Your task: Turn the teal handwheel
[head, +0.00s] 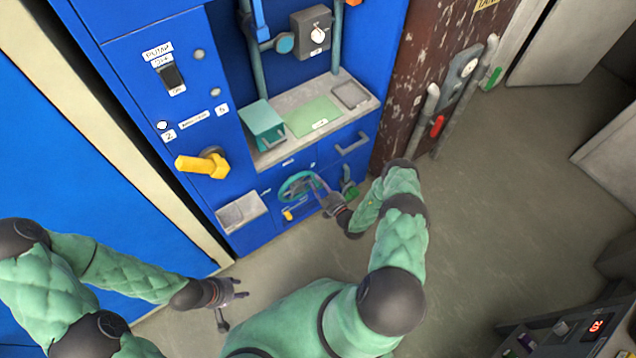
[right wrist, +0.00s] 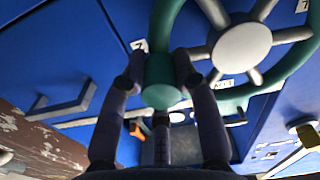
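The teal handwheel (head: 298,187) is on the lower front of the blue cabinet. In the right wrist view its rim (right wrist: 300,62), metal spokes and pale round hub (right wrist: 242,47) fill the upper right. My right gripper (head: 326,193) is at the wheel's right side. In the right wrist view its fingers (right wrist: 160,75) lie on both sides of a teal grip on the rim and appear to touch it. My left gripper (head: 238,291) is empty, with fingers spread, low in front of the cabinet and away from the wheel.
A yellow handle (head: 203,165) sticks out of the cabinet at the left. A grey ledge (head: 318,118) with a teal box (head: 262,122) is above the wheel.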

